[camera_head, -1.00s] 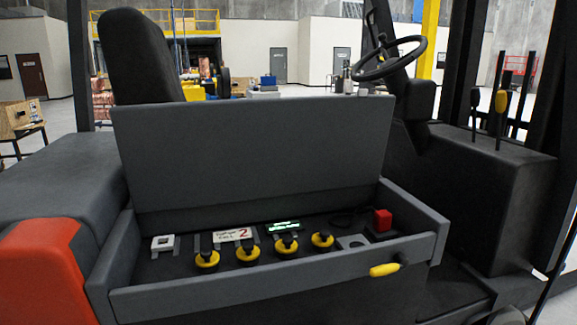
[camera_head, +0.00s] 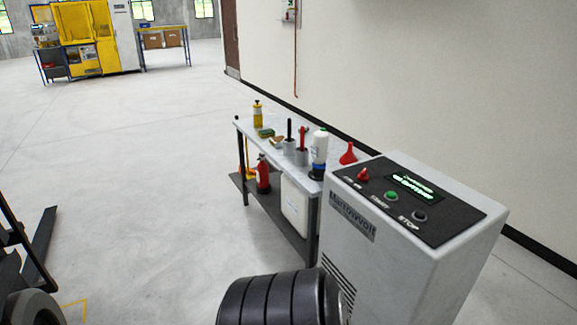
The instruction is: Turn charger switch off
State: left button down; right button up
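The charger (camera_head: 395,255) is a tall pale grey cabinet at the lower right, with a name plate on its front and a dark sloped control panel on top. The panel has a red switch knob (camera_head: 363,174) at its left, labelled in small text that I cannot read surely. A green START button (camera_head: 391,196) and a dark STOP button (camera_head: 419,215) sit beside it. A display (camera_head: 413,187) above them is lit with green text, too small to read surely. Neither of my grippers is in view.
A bench (camera_head: 250,128) with bottles, tools and a red funnel (camera_head: 348,153) stands just left of the charger; a red extinguisher (camera_head: 263,174) is below. A black ribbed round shape (camera_head: 272,300) is at bottom centre. Forklift parts show far left. The floor between is clear.

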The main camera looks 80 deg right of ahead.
aim_at(363, 176)
jog(key=z, duration=3.55)
